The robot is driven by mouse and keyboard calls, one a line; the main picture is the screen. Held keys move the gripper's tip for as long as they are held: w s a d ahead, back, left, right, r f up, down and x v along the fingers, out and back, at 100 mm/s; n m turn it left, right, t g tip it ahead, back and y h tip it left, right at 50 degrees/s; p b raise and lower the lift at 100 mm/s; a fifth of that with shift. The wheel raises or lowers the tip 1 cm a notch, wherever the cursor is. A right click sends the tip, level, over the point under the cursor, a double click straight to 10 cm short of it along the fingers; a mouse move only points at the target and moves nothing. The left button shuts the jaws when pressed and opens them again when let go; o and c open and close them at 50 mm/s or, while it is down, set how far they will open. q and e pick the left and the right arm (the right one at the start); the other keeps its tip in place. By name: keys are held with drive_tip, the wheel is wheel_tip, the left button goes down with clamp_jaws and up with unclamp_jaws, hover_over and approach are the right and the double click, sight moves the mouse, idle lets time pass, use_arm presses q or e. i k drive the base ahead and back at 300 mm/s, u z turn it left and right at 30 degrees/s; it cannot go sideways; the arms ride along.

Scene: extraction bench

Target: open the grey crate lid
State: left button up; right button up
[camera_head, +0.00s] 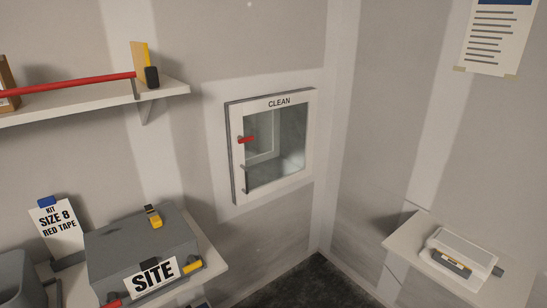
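The grey crate (203,248) stands on a pale bench at the lower left. Its flat grey lid (125,240) looks shut. Neither of my grippers is in view.
A "KIT SIZE 8 RED TAPE" card (58,228) and a grey bin (18,278) stand left of the crate. A wall shelf (100,104) hangs above. A "CLEAN" hatch (236,160) is on the wall. A white device (460,250) rests on a right-hand shelf.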

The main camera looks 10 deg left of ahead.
sight(112, 250)
drive_tip(key=u, duration=1.45)
